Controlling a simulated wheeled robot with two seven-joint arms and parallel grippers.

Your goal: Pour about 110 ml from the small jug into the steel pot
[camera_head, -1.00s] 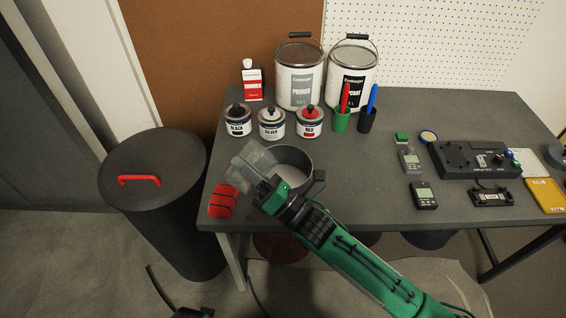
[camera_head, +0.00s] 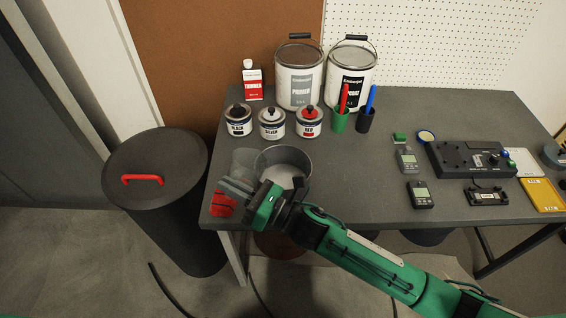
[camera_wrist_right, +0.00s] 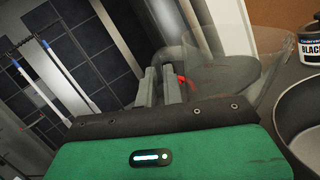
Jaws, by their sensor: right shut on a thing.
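The small jug (camera_head: 243,161) is clear and stands out faintly just left of the steel pot in the head view. It looks closer to upright than tilted. My right gripper (camera_head: 238,187) is shut on it. In the right wrist view the clear jug (camera_wrist_right: 215,62) shows beyond the fingers; I cannot tell its liquid level. The steel pot (camera_head: 300,174) stands on the table near its front left edge, with something pale inside. Its dark rim also shows at the right of the wrist view (camera_wrist_right: 285,127). My left gripper is out of view.
A red object (camera_head: 222,204) lies at the table's left corner, partly behind my gripper. Small black (camera_head: 238,122), silver (camera_head: 271,123) and red (camera_head: 309,121) paint tins stand behind the pot. A dark bin (camera_head: 155,165) stands left of the table. Devices fill the right side.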

